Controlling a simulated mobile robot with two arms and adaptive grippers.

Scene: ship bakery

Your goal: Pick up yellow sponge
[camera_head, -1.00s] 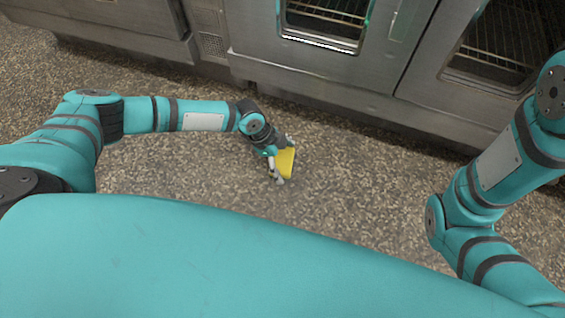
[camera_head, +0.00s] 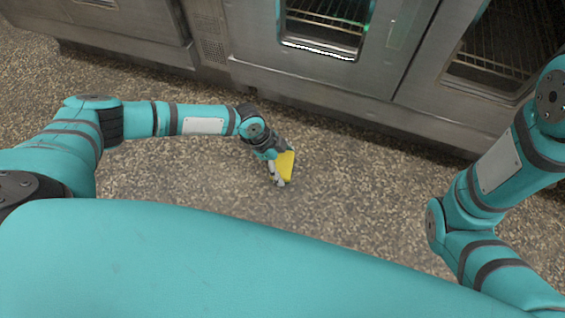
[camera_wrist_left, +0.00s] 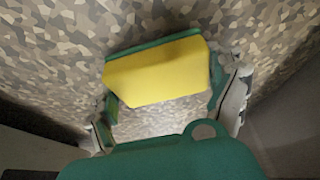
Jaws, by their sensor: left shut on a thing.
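The yellow sponge (camera_head: 285,165) is at my left gripper (camera_head: 280,170), over the speckled floor in the head view. In the left wrist view the sponge (camera_wrist_left: 157,72) shows a broad yellow face and a green edge along its far side. The fingers of my left gripper (camera_wrist_left: 165,98) are at its left and right ends, shut on it. I cannot tell whether the sponge still touches the floor. In the head view the gripper partly hides it. My right arm shows at the right, but its gripper is out of view.
Steel ovens with glass doors (camera_head: 325,25) stand along the back, their lower edge behind the sponge. A steel cabinet (camera_head: 130,30) is at the back left. The speckled floor (camera_head: 370,195) between the ovens and my body is clear.

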